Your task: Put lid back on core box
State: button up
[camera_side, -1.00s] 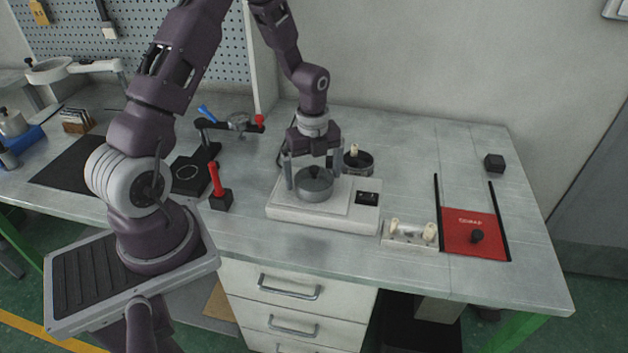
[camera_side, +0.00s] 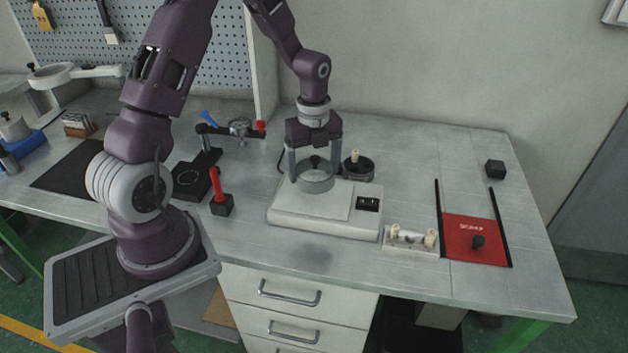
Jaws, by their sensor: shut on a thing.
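My gripper (camera_side: 315,176) points down with its two fingers on either side of a round grey lid (camera_side: 318,182) with a black knob on top. It is shut on this lid and holds it level, over the back of the white scale-like device (camera_side: 300,211). The gap beneath the lid is hard to judge. Just behind and to the right stands a round dark box (camera_side: 361,175) with a cream piece upright in it, which looks like the core box. My right finger partly overlaps its left side.
A white block with cream pegs (camera_side: 408,244) sits right of the device. Further right lie a red scrap mat (camera_side: 467,229) between black rails and a black cube (camera_side: 495,169). A red-handled tool (camera_side: 217,186) and a black stand (camera_side: 207,160) are at the left.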

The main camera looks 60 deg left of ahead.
aim_at(315, 156)
jog(key=r, duration=0.5)
jog(key=shift+w+a, duration=0.15)
jog(key=shift+w, duration=0.05)
jog(key=w+a+f+n, duration=0.2)
jog(key=w+n, duration=0.2)
jog(key=w, duration=0.4)
jog(key=w+a+f+n, duration=0.2)
jog(key=w+n, duration=0.1)
jog(key=w, duration=0.6)
jog(key=shift+s+a+f, duration=0.1)
jog(key=shift+f, duration=1.45)
jog(key=shift+s+a+f, duration=0.1)
jog(key=shift+f, duration=1.4)
jog(key=shift+d+f, duration=0.1)
jog(key=shift+f, duration=0.05)
jog(key=o, duration=1.3)
jog(key=shift+c, duration=0.2)
